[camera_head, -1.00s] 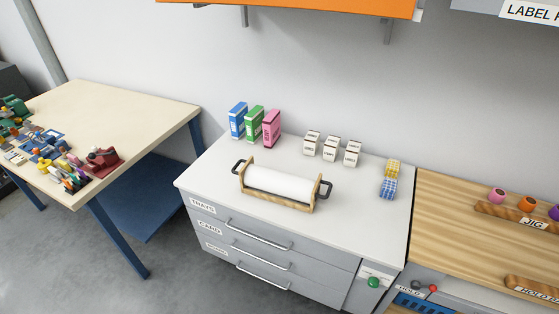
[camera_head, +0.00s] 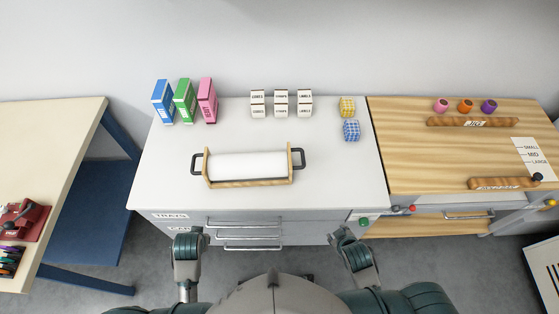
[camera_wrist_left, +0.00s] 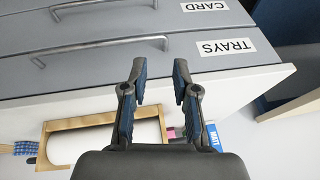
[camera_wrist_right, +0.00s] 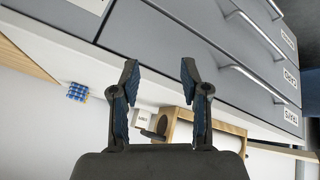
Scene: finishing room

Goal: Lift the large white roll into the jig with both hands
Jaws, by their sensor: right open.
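The large white roll (camera_head: 247,166) lies in a wooden cradle (camera_head: 250,184) with a black handle at each end, on the white worktop. The jig, a wooden bar labelled JIG (camera_head: 473,122), is on the wooden bench to the right. My left gripper (camera_head: 188,236) is low in front of the drawers, left of the cradle; it is open and empty in the left wrist view (camera_wrist_left: 159,68). My right gripper (camera_head: 343,237) is in front of the cabinet, right of the cradle; it is open and empty in the right wrist view (camera_wrist_right: 159,68).
Blue, green and pink boxes (camera_head: 184,102), several small white boxes (camera_head: 281,104) and two checked blocks (camera_head: 350,130) stand behind the cradle. Pink, orange and purple rolls (camera_head: 465,106) sit behind the jig bar. A second bar (camera_head: 495,184) lies at the bench front. A cream table (camera_head: 50,150) is left.

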